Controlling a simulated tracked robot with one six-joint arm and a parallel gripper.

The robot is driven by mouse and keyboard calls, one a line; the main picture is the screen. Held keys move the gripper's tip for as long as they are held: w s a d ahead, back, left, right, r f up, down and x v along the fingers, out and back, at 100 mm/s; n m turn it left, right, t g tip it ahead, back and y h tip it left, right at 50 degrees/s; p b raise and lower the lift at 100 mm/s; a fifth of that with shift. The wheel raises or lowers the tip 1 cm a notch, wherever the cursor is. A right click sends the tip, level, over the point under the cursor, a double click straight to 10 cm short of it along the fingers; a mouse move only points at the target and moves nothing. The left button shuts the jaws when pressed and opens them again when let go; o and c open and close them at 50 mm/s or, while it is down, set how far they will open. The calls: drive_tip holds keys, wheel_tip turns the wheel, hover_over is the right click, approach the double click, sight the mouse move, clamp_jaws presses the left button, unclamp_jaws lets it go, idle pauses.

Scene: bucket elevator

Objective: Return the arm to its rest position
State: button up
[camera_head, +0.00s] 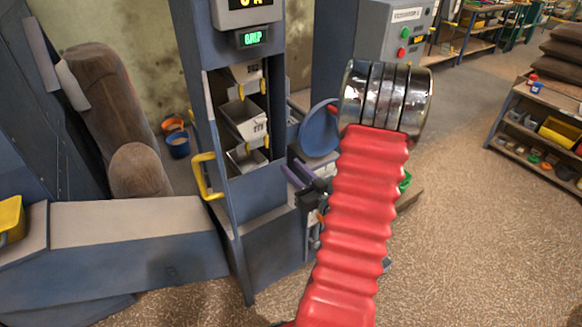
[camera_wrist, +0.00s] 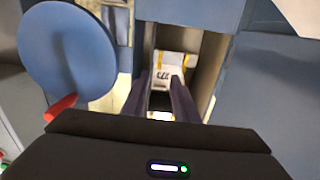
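My red ribbed arm rises from the bottom of the head view, bends at a shiny metal joint and comes down behind it. My gripper (camera_head: 291,168) is beside the right side of the blue elevator housing (camera_head: 262,195), its purple fingers pointing left towards it. In the wrist view my gripper (camera_wrist: 161,80) has its two dark fingers apart, with nothing held between them. Beyond the fingertips a white bucket (camera_wrist: 170,70) shows inside the housing opening. I cannot tell how far the tips are from it. Part of the wrist is hidden behind my arm.
A blue disc wheel (camera_head: 320,130) stands close to my gripper; its red handle (camera_wrist: 60,108) shows in the wrist view. White buckets (camera_head: 243,120) hang in the elevator's front opening. A yellow handle (camera_head: 204,176) juts out at left. A grey control box (camera_head: 392,30) stands behind. Floor at right is clear.

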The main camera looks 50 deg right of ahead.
idle(0.5)
drive_tip(key=s+d+f+m+g, duration=0.2)
drive_tip(key=s+f+m+g, duration=0.1)
drive_tip(key=s+f+g, duration=0.8)
drive_tip(key=a+r+n+y, duration=0.1)
drive_tip(key=a+r+n, duration=0.1)
drive_tip(key=a+r, duration=0.6)
drive_tip(key=w+a+r+n+y, duration=0.1)
drive_tip(key=a+r, duration=0.7)
drive_tip(key=a, duration=1.1)
drive_tip(key=a+r+n+y, duration=0.3)
drive_tip(key=a+r, duration=0.6)
drive_tip(key=a, duration=0.5)
drive_tip(key=shift+w+a+g, duration=0.25)
drive_tip(key=shift+g, duration=0.15)
drive_tip(key=shift+f, duration=0.1)
